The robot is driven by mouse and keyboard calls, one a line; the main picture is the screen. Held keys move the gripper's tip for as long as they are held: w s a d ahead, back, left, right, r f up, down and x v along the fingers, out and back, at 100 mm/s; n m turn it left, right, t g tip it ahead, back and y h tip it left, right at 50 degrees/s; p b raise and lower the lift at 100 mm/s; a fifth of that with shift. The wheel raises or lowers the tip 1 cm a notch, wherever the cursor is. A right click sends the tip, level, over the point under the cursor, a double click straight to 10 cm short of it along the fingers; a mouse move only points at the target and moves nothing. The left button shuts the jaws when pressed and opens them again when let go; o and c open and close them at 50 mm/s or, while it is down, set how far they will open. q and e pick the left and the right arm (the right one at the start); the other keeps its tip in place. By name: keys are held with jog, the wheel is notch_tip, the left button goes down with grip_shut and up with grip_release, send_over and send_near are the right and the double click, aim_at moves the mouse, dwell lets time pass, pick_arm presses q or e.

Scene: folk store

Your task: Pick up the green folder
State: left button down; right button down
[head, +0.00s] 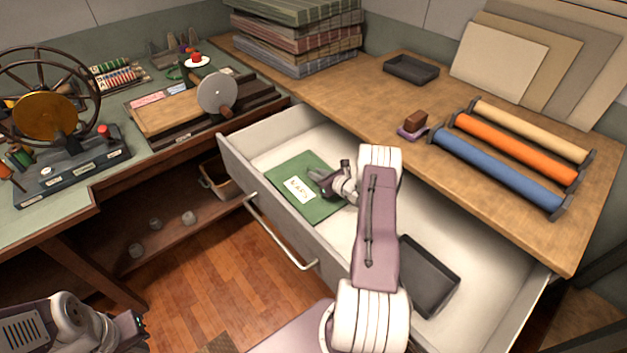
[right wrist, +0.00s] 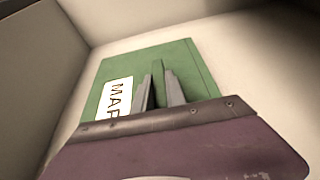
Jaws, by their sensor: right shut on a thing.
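The green folder (head: 291,202) lies in the left part of the open drawer, with a white label that starts "MAP". It fills the middle of the right wrist view (right wrist: 195,70). My right gripper (head: 318,178) is over the folder's right side. In the right wrist view its fingers (right wrist: 159,88) are shut on a narrow green upright part of the folder. The folder appears to lie flat on the drawer bottom. The lower part of the label is hidden behind the gripper body. Part of my left arm shows at the bottom left, but its fingers do not show.
The drawer (head: 280,135) has raised walls and a front handle (head: 283,235). A dark tray (head: 428,275) lies in its right part. The wooden counter (head: 330,95) above holds stacked boxes (head: 295,38), coloured rolls (head: 510,155) and a stamp (head: 414,122). A workbench with a wheel stands left.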

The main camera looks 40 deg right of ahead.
notch_tip(320, 180, up, 4)
jog(key=shift+r, duration=0.2)
jog(key=s+d+r, duration=0.2)
jog(key=s+r, duration=0.1)
jog(key=s, duration=0.2)
jog(key=s+d+r+p, duration=0.1)
jog(key=s+d+r, duration=0.1)
jog(key=s, duration=0.3)
jog(key=shift+s+d+r, duration=0.25)
jog(key=shift+s+r, duration=0.15)
jog(key=shift+r, duration=0.4)
